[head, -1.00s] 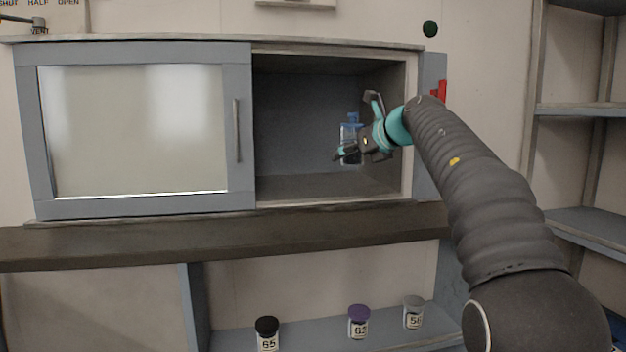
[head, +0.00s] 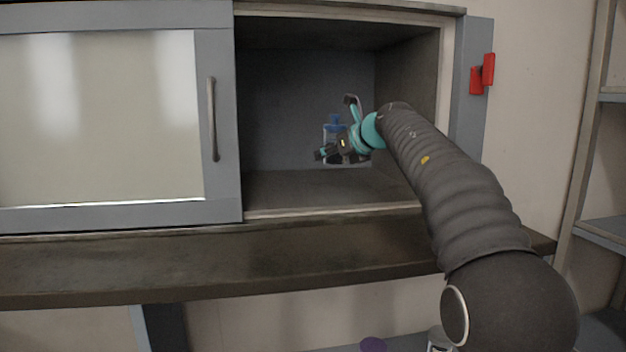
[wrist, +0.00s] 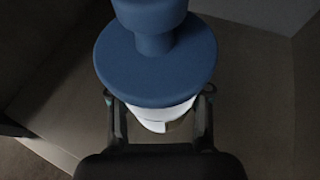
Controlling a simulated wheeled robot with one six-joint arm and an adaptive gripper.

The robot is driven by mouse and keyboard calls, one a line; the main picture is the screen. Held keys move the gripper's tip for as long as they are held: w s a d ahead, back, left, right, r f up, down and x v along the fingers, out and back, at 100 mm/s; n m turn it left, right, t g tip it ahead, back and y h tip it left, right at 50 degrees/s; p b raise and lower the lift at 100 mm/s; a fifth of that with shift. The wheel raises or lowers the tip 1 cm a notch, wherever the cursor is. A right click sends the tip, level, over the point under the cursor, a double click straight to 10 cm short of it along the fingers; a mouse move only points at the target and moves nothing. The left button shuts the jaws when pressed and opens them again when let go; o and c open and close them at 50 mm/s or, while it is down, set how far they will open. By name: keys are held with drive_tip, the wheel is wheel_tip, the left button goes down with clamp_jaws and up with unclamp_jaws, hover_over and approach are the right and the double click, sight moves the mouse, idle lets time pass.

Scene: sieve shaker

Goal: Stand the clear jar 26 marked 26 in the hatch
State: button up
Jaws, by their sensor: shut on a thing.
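The clear jar (head: 333,130) has a blue lid with a knob and is inside the open hatch (head: 270,190). It looks upright, and its number cannot be read from here. My gripper (head: 330,155) reaches into the hatch from the right and is shut on the jar, hiding part of it in the head view. In the wrist view the blue lid (wrist: 155,65) fills the top middle, with a finger on each side of the white-labelled body (wrist: 160,115) below. I cannot tell whether the jar's base touches the hatch floor.
A sliding door (head: 100,120) with a handle covers the left part of the cabinet. The ledge (head: 200,265) runs below the opening. Red pieces (head: 482,74) are on the right frame. A purple-lidded jar (head: 373,345) shows low down. The hatch floor left of the jar is clear.

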hover_over(313, 189)
drive_tip(key=f, duration=0.2)
drive_tip(key=shift+w+f, duration=0.2)
drive_tip(key=shift+f, duration=0.2)
drive_tip(key=shift+f+b, duration=1)
drive_tip(key=shift+f, duration=0.95)
drive_tip(key=shift+f, duration=0.15)
drive_tip(key=o, duration=1.2)
drive_tip(key=shift+o, duration=0.2)
drive_tip(key=v, duration=1.2)
drive_tip(key=shift+b, duration=0.4)
